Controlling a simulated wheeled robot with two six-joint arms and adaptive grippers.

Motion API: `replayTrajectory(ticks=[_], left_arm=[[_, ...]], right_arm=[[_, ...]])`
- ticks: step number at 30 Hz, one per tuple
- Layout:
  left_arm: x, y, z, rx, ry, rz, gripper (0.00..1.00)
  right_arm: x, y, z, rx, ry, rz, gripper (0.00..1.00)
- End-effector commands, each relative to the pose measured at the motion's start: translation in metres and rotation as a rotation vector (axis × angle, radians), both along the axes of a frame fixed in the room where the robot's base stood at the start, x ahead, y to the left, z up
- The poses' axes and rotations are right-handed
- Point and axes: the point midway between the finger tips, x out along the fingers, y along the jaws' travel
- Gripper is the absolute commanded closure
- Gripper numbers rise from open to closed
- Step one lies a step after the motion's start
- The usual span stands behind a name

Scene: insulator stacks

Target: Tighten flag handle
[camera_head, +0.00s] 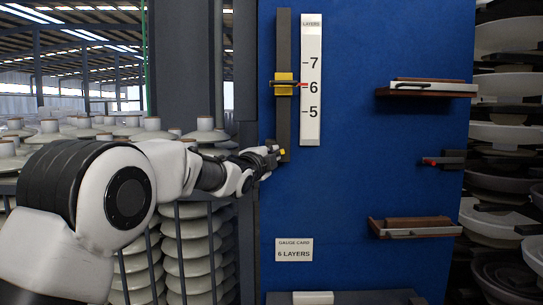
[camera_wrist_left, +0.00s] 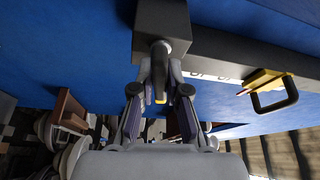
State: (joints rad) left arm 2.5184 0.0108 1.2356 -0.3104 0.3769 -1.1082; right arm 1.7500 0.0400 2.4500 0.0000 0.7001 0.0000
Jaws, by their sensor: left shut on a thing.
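The flag handle appears to be the small grey piece (camera_wrist_left: 160,56) with a yellow tip, on the dark block (camera_wrist_left: 162,22) at the rail's lower end. In the head view its yellow tip (camera_head: 282,152) shows beside my left gripper (camera_head: 270,155). In the wrist view my left gripper (camera_wrist_left: 160,90) is shut on this handle, with its fingers on both sides. The fingers hide much of the handle, so its exact turn is hard to tell. My right gripper is in neither view.
A yellow slider (camera_head: 285,78) sits on the dark rail (camera_head: 284,40), near 6 on the white scale (camera_head: 312,125). A card (camera_head: 294,250) reads 6 LAYERS. Wooden shelves (camera_head: 386,93) (camera_head: 378,228) and a red-tipped block (camera_head: 454,160) project from the blue board (camera_head: 360,190). Insulator stacks (camera_head: 190,250) stand left.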

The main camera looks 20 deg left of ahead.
Motion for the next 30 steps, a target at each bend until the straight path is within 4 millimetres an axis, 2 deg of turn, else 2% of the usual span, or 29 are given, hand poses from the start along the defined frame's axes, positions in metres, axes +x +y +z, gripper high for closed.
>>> replayTrajectory(ticks=[12,27,28,29,30], left_arm=[[0.0003,-0.0007,-0.0032,0.180,0.056,-0.001,1.00],[0.0005,-0.0009,-0.0047,0.197,0.062,-0.001,1.00],[0.0005,-0.0009,-0.0048,0.196,0.062,-0.001,0.76],[0.0005,-0.0009,-0.0048,0.196,0.062,-0.001,0.65],[0.0003,-0.0008,-0.0045,0.196,0.062,-0.001,0.62]], right_arm=[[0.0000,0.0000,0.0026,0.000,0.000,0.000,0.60],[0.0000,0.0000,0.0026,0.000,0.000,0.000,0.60],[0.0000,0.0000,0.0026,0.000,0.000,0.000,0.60],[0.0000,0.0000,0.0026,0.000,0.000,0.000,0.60],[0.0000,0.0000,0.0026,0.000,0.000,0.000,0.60]])
